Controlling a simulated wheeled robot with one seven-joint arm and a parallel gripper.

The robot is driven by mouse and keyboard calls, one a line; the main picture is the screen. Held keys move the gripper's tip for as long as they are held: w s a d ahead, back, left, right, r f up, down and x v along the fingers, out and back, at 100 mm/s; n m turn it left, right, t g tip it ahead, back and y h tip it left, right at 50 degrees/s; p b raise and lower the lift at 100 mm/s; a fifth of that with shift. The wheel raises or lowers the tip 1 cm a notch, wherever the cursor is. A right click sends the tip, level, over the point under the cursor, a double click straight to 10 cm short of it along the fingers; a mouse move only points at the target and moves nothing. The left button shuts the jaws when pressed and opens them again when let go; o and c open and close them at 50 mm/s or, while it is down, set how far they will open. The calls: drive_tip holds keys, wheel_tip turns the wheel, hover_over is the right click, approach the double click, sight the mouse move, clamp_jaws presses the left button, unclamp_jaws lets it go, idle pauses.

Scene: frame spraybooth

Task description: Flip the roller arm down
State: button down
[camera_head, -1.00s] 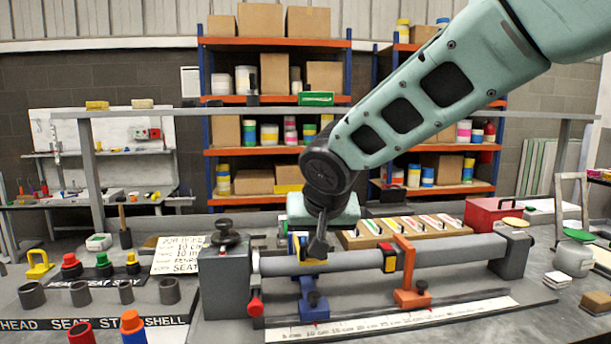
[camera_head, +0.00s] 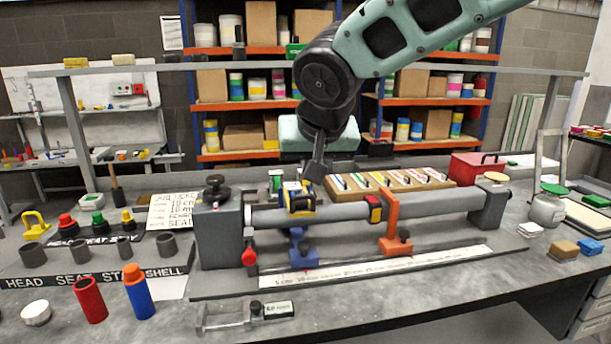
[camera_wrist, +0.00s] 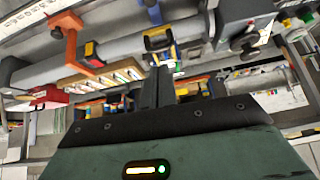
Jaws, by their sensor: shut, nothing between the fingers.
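A grey tube (camera_head: 345,213) lies level in a bench fixture. A blue and yellow part (camera_head: 299,200) sits on the tube above a blue stand (camera_head: 302,251); it also shows in the wrist view (camera_wrist: 159,42). I cannot tell which piece is the roller arm; this part may be it. My gripper (camera_head: 315,178) points down, shut and empty, just above and behind the blue and yellow part. In the wrist view its dark fingers (camera_wrist: 157,80) are together, with their tips close to the part. Whether they touch cannot be told.
An orange stand (camera_head: 391,228) and a red-yellow collar (camera_head: 374,210) are farther right on the tube. A grey end block (camera_head: 217,233) and a red-tipped lever (camera_head: 249,257) are left. A wooden tray (camera_head: 415,181) lies behind. The front bench has clear patches.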

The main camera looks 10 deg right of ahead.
drive_tip(key=s, duration=0.1)
drive_tip(key=s+r, duration=0.2)
drive_tip(key=s, duration=0.1)
drive_tip(key=shift+s+b, duration=0.1)
drive_tip(key=shift+b, duration=0.25)
drive_tip(key=s+d+f+n+g+p, duration=0.1)
drive_tip(key=s+f+n+g, duration=0.1)
drive_tip(key=s+f, duration=0.3)
drive_tip(key=s+d+f+n+g+p, duration=0.1)
drive_tip(key=s+f, duration=0.4)
drive_tip(key=s, duration=0.5)
drive_tip(key=s+d+f+n+g+p, duration=0.1)
drive_tip(key=s+f+n+g, duration=0.3)
drive_tip(key=s, duration=0.4)
drive_tip(key=shift+s+d+f+n, duration=0.35)
drive_tip(key=shift+d+f+n, duration=0.05)
drive_tip(key=shift+d+n, duration=0.1)
drive_tip(key=shift+a, duration=0.1)
